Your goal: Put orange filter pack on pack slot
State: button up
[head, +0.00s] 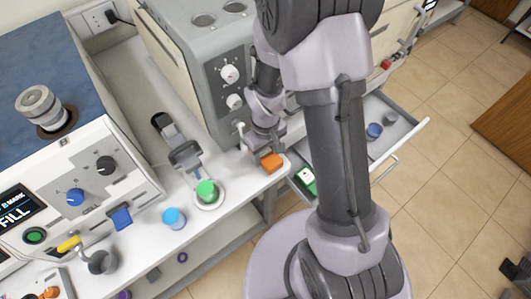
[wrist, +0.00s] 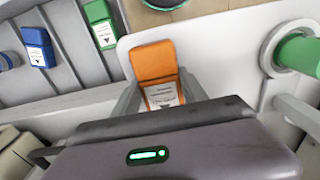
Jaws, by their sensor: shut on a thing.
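The orange filter pack (head: 272,161) is at the tip of my gripper (head: 262,154), over the right end of the white counter beside the drawer. In the wrist view the orange filter pack (wrist: 154,60) shows its orange top and a white printed label. My gripper (wrist: 160,96) is shut on it, one grey finger at each side. The pack's lower part is hidden by my gripper body. I cannot pick out the pack slot with certainty in either view.
An open drawer (head: 405,140) holds a green pack (head: 305,180) and a blue item (head: 374,131). In the wrist view a green pack (wrist: 100,24) and blue pack (wrist: 38,46) lie in grey compartments. A green-topped item (head: 206,191) and blue cap (head: 174,218) stand on the counter.

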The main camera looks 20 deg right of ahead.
jog(key=o, duration=1.5)
jog(key=shift+f, duration=0.1)
notch_tip(320, 180, up, 13)
jog(key=p, duration=0.4)
notch_tip(320, 180, up, 7)
jog(key=m+t, duration=0.2)
send_over(266, 153)
jog(key=s+a+r+m+t, duration=0.1)
jog(key=s+r+m, duration=0.1)
jog(key=s+r, duration=0.2)
jog(key=s+a+r+m+t+y, duration=0.1)
jog(key=s+r+m, duration=0.1)
jog(key=s+r, duration=0.2)
jog(key=s+a+r+m+t+y, duration=0.1)
jog(key=s+a+r+m, duration=0.1)
jog(key=s+r, duration=0.2)
jog(key=shift+s+r+t, duration=0.35)
jog(key=shift+r+t, duration=0.05)
jog(key=shift+r, duration=0.4)
